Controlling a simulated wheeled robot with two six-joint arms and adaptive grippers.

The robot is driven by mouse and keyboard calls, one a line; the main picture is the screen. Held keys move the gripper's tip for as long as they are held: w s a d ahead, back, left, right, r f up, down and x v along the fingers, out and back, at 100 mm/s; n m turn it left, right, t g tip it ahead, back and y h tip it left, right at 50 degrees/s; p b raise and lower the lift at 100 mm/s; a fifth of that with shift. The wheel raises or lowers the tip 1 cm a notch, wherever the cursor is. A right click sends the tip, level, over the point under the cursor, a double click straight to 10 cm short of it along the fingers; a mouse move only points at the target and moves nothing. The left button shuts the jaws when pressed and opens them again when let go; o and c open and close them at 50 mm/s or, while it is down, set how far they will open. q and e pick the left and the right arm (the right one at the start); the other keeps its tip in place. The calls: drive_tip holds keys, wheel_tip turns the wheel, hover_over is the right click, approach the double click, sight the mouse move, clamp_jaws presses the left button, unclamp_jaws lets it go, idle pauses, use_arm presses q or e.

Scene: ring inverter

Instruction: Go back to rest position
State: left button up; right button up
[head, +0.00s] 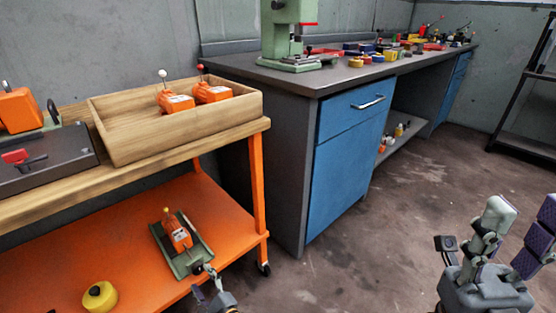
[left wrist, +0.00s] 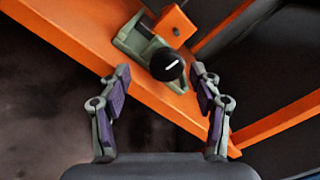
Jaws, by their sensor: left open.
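My left gripper (head: 212,284) is partly in view at the bottom of the head view, close to the near end of a green fixture (head: 186,246) on the orange lower shelf. In the left wrist view the left gripper (left wrist: 160,72) is open and empty. A black round knob (left wrist: 167,65) on the green fixture (left wrist: 130,42) shows between and just beyond its fingertips; contact cannot be told. My right gripper (head: 523,207) is at the lower right, fingers apart, with nothing between them.
Orange devices (head: 175,102) lie in a wooden tray (head: 178,136) on the cart top. A yellow round part (head: 99,296) is on the lower shelf. A dark workbench with a blue cabinet (head: 346,170) stands behind. The floor (head: 400,215) is clear between cart and right gripper.

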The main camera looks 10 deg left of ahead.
sight(200, 269)
use_arm(q)
drive_tip(key=shift+o, duration=0.3)
drive_tip(key=w, duration=0.1)
drive_tip(key=w+a, duration=0.1)
drive_tip(key=shift+w+a+r, duration=0.25)
drive_tip(key=shift+w+r, duration=0.05)
drive_tip(key=shift+w, duration=0.1)
drive_tip(key=shift+c, duration=0.3)
